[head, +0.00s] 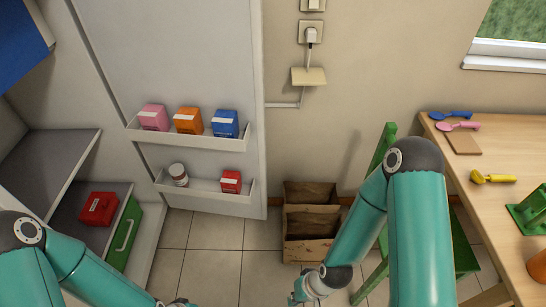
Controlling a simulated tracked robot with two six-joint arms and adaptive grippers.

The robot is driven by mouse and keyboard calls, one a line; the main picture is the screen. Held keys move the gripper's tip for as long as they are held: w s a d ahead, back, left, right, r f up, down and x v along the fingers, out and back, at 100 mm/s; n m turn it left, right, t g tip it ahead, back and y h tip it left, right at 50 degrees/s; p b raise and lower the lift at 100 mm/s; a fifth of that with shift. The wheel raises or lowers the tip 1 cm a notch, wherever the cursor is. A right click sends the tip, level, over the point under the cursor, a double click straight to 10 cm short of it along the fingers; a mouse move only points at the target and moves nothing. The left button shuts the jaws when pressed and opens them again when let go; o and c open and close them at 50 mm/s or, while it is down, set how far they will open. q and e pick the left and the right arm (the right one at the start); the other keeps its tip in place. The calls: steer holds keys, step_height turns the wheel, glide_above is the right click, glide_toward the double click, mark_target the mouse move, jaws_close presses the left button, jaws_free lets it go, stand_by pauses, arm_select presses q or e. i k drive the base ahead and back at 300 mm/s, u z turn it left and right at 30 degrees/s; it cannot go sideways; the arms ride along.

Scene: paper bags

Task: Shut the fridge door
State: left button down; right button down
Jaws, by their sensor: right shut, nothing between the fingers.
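The fridge door (200,60) stands open, its grey inner face and two racks toward me. Its free edge is at the right, against the beige wall in the picture. The fridge (62,150) is at the left, its shelves exposed.
The upper rack holds pink, orange and blue cartons (225,124); the lower holds a jar (178,174) and a red box (231,181). A green chair (380,150) and wooden table (500,150) are at the right. Tiled floor lies between.

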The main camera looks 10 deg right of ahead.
mark_target(206, 56)
steer(key=i, duration=0.9)
steer(key=u, duration=0.05)
